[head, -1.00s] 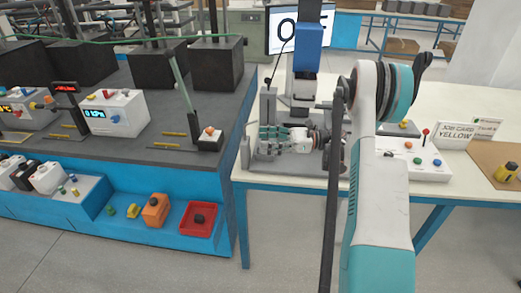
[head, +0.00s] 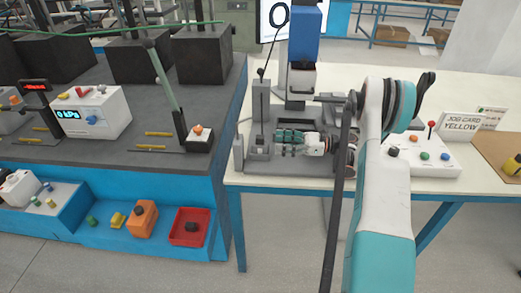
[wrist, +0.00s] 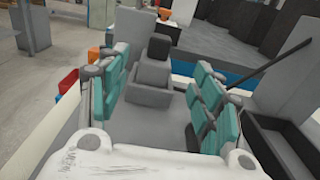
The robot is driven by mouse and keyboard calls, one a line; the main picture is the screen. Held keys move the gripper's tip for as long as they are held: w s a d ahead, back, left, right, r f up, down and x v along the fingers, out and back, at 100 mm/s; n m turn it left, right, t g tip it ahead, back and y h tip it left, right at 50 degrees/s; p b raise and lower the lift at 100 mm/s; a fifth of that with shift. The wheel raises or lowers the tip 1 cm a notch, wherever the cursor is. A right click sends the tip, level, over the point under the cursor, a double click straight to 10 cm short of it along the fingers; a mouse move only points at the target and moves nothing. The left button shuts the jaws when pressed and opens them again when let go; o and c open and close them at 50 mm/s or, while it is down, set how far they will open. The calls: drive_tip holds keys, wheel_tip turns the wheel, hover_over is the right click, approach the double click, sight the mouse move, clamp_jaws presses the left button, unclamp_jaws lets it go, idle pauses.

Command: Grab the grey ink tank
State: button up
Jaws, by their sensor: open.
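A grey block with a darker grey cap, which looks like the grey ink tank (head: 259,149), stands on the dark grey bed of the printing machine. In the wrist view the tank (wrist: 153,76) is straight ahead, in line with the gap between my fingers, with its cap beyond. My gripper (head: 280,144) has teal finger pads, points left over the bed and is just right of the tank. In the wrist view my gripper (wrist: 158,80) is open, with one finger on each side and nothing clasped. I cannot tell whether a finger touches the tank.
Grey posts (head: 261,100) stand close around the bed. A control box (head: 425,154) with coloured knobs is right of my arm. A red tray (head: 189,227) and an orange tank (head: 142,219) sit on the blue shelf at left. The floor in front is clear.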

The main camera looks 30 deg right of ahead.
sight(260, 141)
drive_tip(key=x, duration=0.3)
drive_tip(key=shift+a+b, duration=0.15)
drive_tip(key=shift+b, duration=0.15)
drive_tip(key=b+x, duration=0.2)
drive_tip(key=x, duration=0.3)
drive_tip(key=shift+a, duration=0.15)
drive_tip(key=shift+r, duration=0.1)
drive_tip(key=c, duration=1.3)
